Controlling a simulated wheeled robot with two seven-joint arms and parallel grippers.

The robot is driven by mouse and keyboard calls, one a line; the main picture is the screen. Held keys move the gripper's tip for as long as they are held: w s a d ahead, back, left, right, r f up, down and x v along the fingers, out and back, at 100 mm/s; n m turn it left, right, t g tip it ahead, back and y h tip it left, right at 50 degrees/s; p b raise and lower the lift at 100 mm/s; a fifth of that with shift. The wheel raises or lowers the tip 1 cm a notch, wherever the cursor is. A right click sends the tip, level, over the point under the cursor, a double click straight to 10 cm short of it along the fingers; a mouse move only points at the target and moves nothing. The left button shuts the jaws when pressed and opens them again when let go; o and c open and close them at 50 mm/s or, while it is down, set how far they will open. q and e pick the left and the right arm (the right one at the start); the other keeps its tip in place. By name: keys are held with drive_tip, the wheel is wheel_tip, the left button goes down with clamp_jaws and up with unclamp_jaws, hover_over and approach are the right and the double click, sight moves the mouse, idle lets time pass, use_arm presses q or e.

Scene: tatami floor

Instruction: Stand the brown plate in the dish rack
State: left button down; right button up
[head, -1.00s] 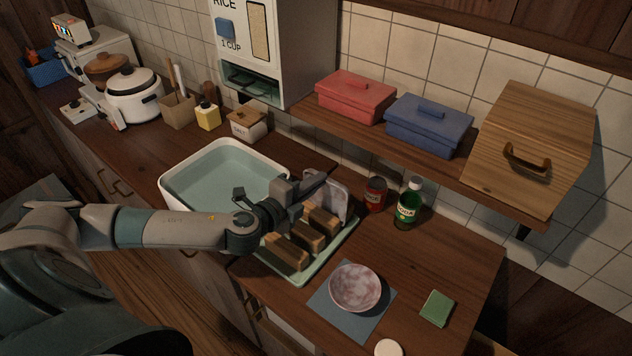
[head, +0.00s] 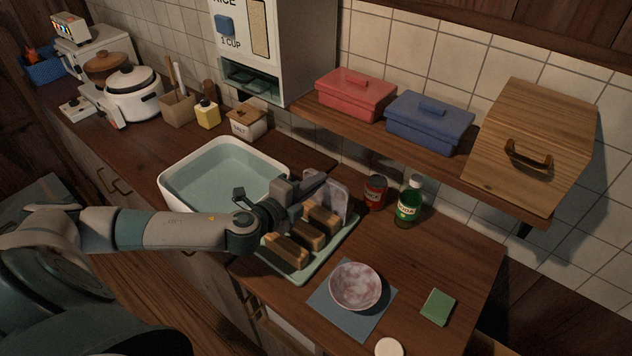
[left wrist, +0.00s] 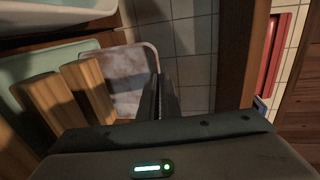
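A squarish plate with rounded corners and a mottled grey-pink face (head: 340,202) stands on edge at the back of the dish rack (head: 335,249); its brown rim shows in the left wrist view (left wrist: 124,72). The rack is pale green with several brown wooden blocks (head: 287,250). My left gripper (head: 328,180) is at the plate's upper edge. In the left wrist view its dark fingers (left wrist: 165,98) are close together at the plate's rim and appear shut on it. The gripper hides part of the plate, and the slot at its foot is not clear. My right gripper is out of view.
A white basin (head: 166,190) is left of the rack. A red can (head: 375,192) and green bottle (head: 408,208) stand close to its right. A mottled bowl (head: 355,287) sits on a blue mat (head: 325,302) in front. A shelf overhangs behind.

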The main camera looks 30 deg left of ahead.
use_arm(q)
drive_tip(key=shift+f, duration=0.2)
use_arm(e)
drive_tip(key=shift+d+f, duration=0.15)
use_arm(q)
drive_tip(key=c, duration=1.9)
unclamp_jaws()
drive_tip(key=shift+s, duration=0.15)
